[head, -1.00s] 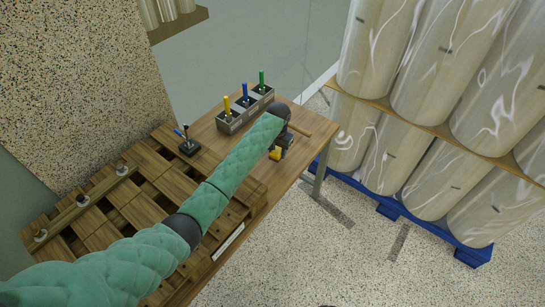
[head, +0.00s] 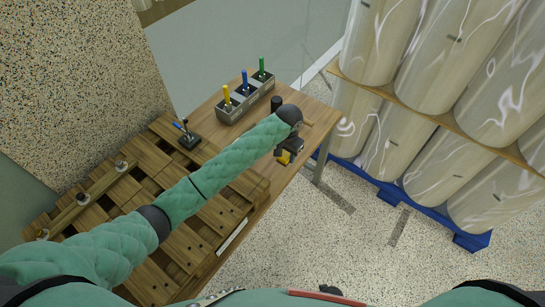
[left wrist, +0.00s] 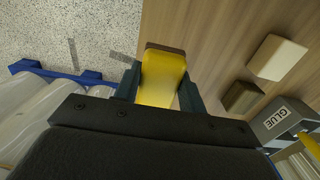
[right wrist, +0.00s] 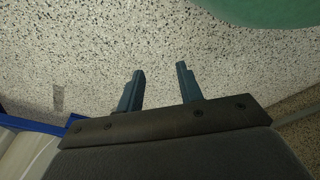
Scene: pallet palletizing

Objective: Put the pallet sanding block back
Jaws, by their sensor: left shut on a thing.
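My left gripper (head: 290,149) is above the near right part of the wooden workbench (head: 322,87). It is shut on a yellow block (head: 284,157), which I take as the sanding block. In the left wrist view, the yellow block (left wrist: 162,75) sits between the two fingers (left wrist: 160,80), with a brown edge at its far end. I cannot tell whether it touches the bench. My right gripper (right wrist: 160,70) is open and empty above the speckled floor in the right wrist view.
A wooden pallet (head: 100,213) is left; wrapped rolls (head: 425,135) on a blue pallet (head: 392,194) are right.

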